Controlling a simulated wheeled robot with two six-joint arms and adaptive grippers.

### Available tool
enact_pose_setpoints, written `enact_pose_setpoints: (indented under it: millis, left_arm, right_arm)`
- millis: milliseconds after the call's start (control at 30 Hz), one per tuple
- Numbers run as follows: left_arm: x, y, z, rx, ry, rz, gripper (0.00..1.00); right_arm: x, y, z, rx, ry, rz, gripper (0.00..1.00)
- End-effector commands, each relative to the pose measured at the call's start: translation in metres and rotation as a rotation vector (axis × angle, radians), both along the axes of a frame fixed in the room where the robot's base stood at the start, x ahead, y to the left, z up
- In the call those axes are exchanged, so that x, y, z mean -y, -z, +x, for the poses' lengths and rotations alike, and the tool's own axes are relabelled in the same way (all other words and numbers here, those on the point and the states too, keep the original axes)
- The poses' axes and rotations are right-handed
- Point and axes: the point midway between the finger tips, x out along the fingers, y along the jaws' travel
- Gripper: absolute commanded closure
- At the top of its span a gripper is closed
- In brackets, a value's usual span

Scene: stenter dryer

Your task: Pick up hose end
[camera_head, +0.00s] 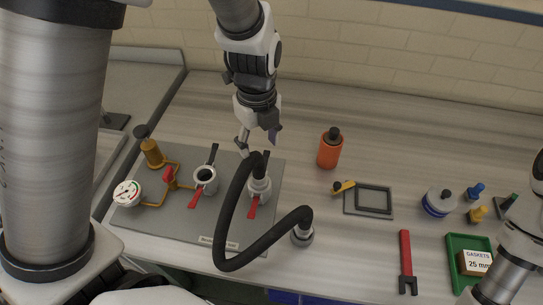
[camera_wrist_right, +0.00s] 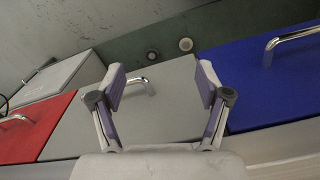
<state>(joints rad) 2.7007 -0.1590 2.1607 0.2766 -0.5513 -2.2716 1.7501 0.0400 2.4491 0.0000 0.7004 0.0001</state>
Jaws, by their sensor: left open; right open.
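A black hose (camera_head: 232,225) forms a loop over the grey plate. One end bends down onto a silver fitting (camera_head: 260,188) with a red handle; the other end (camera_head: 302,216) bends down to a round metal fitting (camera_head: 302,237) at the plate's right. My left gripper (camera_head: 258,146) is open, pointing down, with its fingers just above and behind the upper hose bend. Whether they touch the hose I cannot tell. My right gripper (camera_wrist_right: 158,88) is open and empty in the right wrist view, in front of drawer fronts.
The grey plate (camera_head: 150,222) also carries a gauge (camera_head: 127,193), brass piping and a second cup-like valve (camera_head: 205,177). An orange bottle (camera_head: 330,148), a dark frame (camera_head: 374,200), a red wrench (camera_head: 405,260) and a green tray (camera_head: 455,262) stand to the right.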

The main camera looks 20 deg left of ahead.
Motion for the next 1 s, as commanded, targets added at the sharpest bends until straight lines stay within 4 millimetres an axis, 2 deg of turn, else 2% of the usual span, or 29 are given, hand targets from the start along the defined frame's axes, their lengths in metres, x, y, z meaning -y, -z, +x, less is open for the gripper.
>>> enact_pose_setpoints:
  millis: [267, 400, 500, 600, 767, 800, 933, 1000]
  left_arm:
    - [0.000, 0.030, -0.002, -0.004, -0.001, 0.000, 0.40]
    - [0.000, 0.053, -0.005, -0.009, -0.002, 0.001, 0.40]
    - [0.000, 0.071, -0.005, -0.005, 0.000, -0.001, 0.40]
    - [0.000, 0.078, -0.004, -0.002, 0.000, 0.000, 0.40]
    - [0.000, 0.078, -0.004, -0.001, 0.000, 0.001, 0.40]
    - [0.000, 0.078, -0.004, -0.001, 0.000, 0.001, 0.54]
    - [0.000, 0.078, -0.004, -0.001, 0.000, 0.001, 1.00]
    - [0.000, 0.078, -0.004, -0.001, 0.000, 0.000, 1.00]
  right_arm:
    - [0.000, -0.009, -0.001, -0.002, 0.000, 0.000, 0.24]
    - [0.000, -0.022, -0.001, -0.002, 0.000, 0.000, 0.24]
    - [0.000, -0.022, 0.000, -0.001, 0.000, 0.000, 0.24]
    - [0.000, -0.022, 0.000, -0.001, 0.000, 0.000, 0.24]
    - [0.000, -0.021, 0.000, -0.002, 0.000, 0.000, 0.24]
    - [0.000, -0.021, 0.000, -0.002, 0.000, 0.000, 0.24]
    - [0.000, -0.021, -0.001, -0.002, 0.000, 0.000, 0.24]
    - [0.000, -0.021, -0.001, -0.002, 0.000, 0.000, 0.24]
